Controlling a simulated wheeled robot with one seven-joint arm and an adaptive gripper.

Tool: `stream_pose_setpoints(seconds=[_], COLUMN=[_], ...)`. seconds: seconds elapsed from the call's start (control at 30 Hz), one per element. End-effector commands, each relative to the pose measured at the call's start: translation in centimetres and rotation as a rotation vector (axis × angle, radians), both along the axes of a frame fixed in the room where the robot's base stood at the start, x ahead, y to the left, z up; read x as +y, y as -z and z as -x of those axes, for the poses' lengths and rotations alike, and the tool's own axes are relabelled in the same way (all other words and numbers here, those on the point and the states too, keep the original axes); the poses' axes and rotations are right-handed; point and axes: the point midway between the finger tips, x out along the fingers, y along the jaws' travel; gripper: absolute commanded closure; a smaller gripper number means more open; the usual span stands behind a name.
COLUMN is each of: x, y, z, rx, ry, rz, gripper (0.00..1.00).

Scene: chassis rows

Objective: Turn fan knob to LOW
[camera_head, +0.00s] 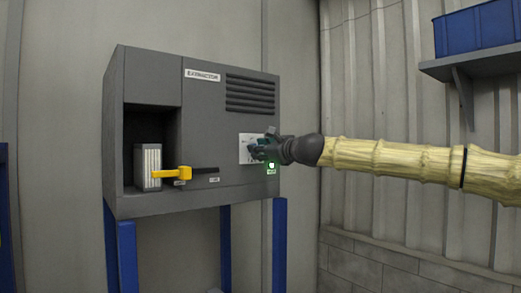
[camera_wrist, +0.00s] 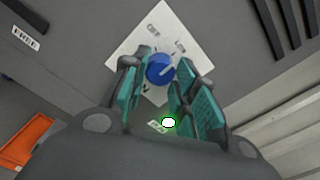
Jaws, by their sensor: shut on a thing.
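The fan knob (camera_wrist: 160,69) is a round blue knob with a pale pointer line, set on a white plate (camera_wrist: 143,45) with small labels. In the wrist view its pointer line slants towards the upper right. My gripper (camera_wrist: 161,80) has its teal-padded fingers on both sides of the knob and is shut on it. In the head view my gripper (camera_head: 259,149) reaches in from the right and covers the knob and part of the white plate (camera_head: 245,142).
The grey extractor cabinet (camera_head: 215,100) stands on blue legs, with a vent at its upper right. A yellow-ended lever (camera_head: 172,174) and a pale block (camera_head: 148,167) are at the left recess. A green light (camera_head: 271,165) glows below the plate. A shelf with a blue bin (camera_head: 478,28) hangs at the right.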

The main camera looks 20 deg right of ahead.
Motion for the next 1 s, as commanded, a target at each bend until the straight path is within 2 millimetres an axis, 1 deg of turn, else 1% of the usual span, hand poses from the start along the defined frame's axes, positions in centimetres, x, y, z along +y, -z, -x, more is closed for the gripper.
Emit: stream_pose_setpoints(seconds=[0.13,0.17,0.2,0.27,0.3,0.67,0.77,1.0], x=[-0.1,-0.1,-0.1,-0.1,0.0,-0.1,-0.3,-1.7], y=[0.1,0.1,0.1,0.1,0.1,0.0,-0.1,0.0], z=[-0.1,-0.1,-0.1,0.0,0.0,0.2,1.0,4.3], rx=[0.002,0.002,0.002,0.002,0.002,0.001,0.0,0.0], ry=[0.002,0.002,0.002,0.001,0.001,0.0,-0.001,0.0], rz=[-0.001,-0.001,-0.001,-0.001,-0.001,-0.002,-0.002,-0.004], gripper=[0.95,0.7,0.62,0.51,0.49,0.49,0.49,0.49])
